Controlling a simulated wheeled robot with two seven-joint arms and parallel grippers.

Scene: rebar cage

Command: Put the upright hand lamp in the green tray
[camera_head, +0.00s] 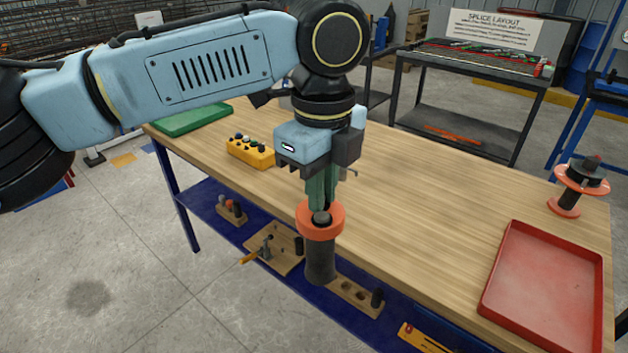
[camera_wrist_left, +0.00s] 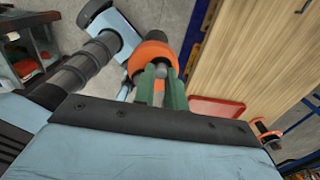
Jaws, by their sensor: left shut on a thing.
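The hand lamp (camera_head: 320,262), with an orange collar and a dark grey cylindrical body, hangs about upright from my left gripper (camera_head: 322,205). My left gripper's green fingers are shut on its top. In the head view the lamp appears in front of the table's near edge. In the left wrist view, the orange collar (camera_wrist_left: 153,52) shows just beyond the fingertips (camera_wrist_left: 160,90); most of the body is hidden. The green tray (camera_head: 205,117) lies at the far left of the tabletop, partly behind my left arm, well apart from the lamp. My right gripper is not in view.
A yellow box with several knobs (camera_head: 250,152) sits on the table between the green tray and my gripper. A red tray (camera_head: 540,290) and an orange-flanged spool (camera_head: 580,183) stand at right. The middle of the wooden tabletop (camera_head: 430,190) is clear. A blue lower shelf holds wooden blocks.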

